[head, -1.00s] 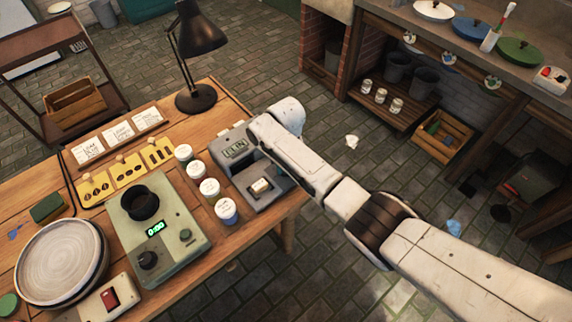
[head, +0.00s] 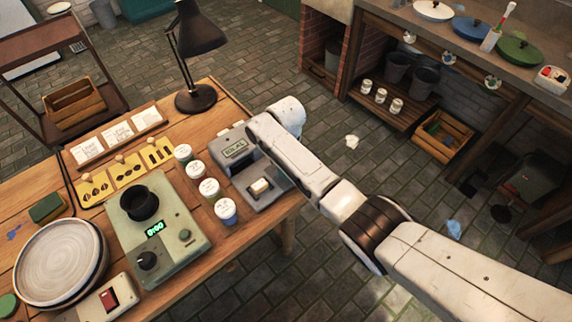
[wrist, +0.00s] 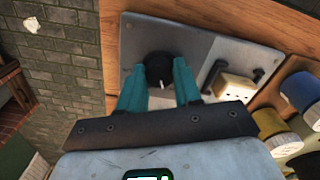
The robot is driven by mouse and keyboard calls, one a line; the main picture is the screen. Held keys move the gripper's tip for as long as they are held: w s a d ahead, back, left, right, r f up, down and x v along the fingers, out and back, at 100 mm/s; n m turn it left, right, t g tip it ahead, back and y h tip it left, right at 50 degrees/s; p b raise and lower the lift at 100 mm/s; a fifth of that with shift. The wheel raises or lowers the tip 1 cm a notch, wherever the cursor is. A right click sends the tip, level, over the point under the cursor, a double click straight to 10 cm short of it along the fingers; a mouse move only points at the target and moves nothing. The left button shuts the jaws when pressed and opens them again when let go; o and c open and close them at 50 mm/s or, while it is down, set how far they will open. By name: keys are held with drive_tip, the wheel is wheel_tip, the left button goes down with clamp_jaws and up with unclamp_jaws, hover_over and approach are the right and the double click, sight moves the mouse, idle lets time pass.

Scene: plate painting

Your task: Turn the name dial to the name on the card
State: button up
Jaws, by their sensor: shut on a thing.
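The name dial is a round black knob with a white mark (wrist: 158,72) on a grey metal plate in the wrist view. My gripper (wrist: 159,80) has its two teal fingers on either side of the knob, shut on it. In the head view my arm hides the knob and the fingers. The dial's grey box (head: 262,204) stands at the table's right end. Its name window (head: 235,148) shows dark letters too small to read surely. Three white cards (head: 118,132) stand in a wooden holder at the back of the table; their writing is not clearly legible.
Several lidded paint pots (head: 209,189) stand left of the box. A green timer machine (head: 165,235), a round wheel (head: 58,262) and a black lamp (head: 196,98) share the table.

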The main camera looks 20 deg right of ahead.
drive_tip(key=shift+n, duration=0.6)
drive_tip(key=o, duration=1)
drive_tip(key=shift+o, duration=0.2)
drive_tip(key=shift+r, duration=0.1)
wheel_tip(320, 180, up, 11)
drive_tip(key=shift+f, duration=0.2)
